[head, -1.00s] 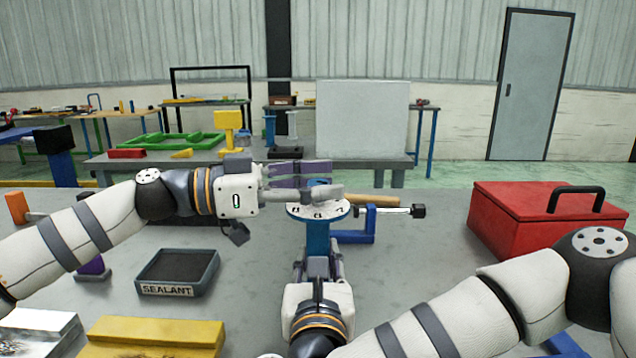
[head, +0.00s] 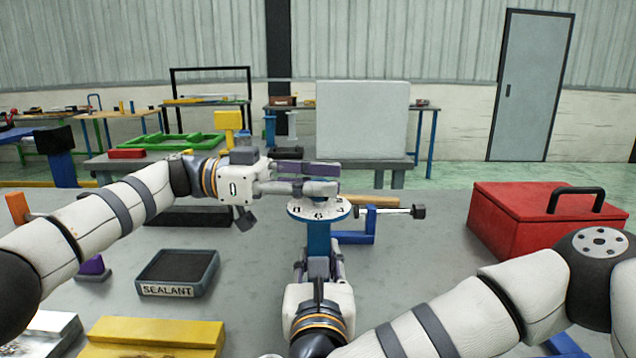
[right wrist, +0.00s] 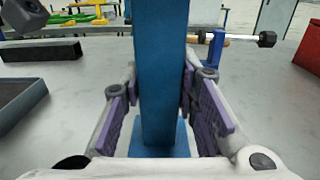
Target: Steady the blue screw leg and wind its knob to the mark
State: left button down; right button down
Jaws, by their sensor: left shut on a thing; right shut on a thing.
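The blue screw leg (head: 318,240) stands upright on the grey table, and its shaft fills the middle of the right wrist view (right wrist: 160,75). A white numbered dial (head: 318,214) sits at its top. My left gripper (head: 318,180) is shut on the knob just above the dial; its fingers hide most of the knob. My right gripper (head: 319,262) is shut on the blue shaft below the dial. In the right wrist view its purple pads (right wrist: 160,90) press on both sides of the shaft. I cannot read the mark clearly.
A blue bracket (head: 356,236) with a rod and a wooden handle (head: 370,200) stands just right of the leg. A red toolbox (head: 510,235) is farther right. A SEALANT tray (head: 178,291) and a yellow block (head: 155,335) lie on the left. The table between is bare.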

pick_arm(q)
jog(key=shift+s+f+m+g, duration=0.1)
jog(key=shift+f+m+g, duration=0.15)
jog(key=shift+m+g, duration=0.25)
jog(key=c, duration=1.2)
grip_release()
jog(key=shift+c, duration=0.2)
jog(key=shift+r, duration=0.1)
jog(key=shift+n, duration=0.3)
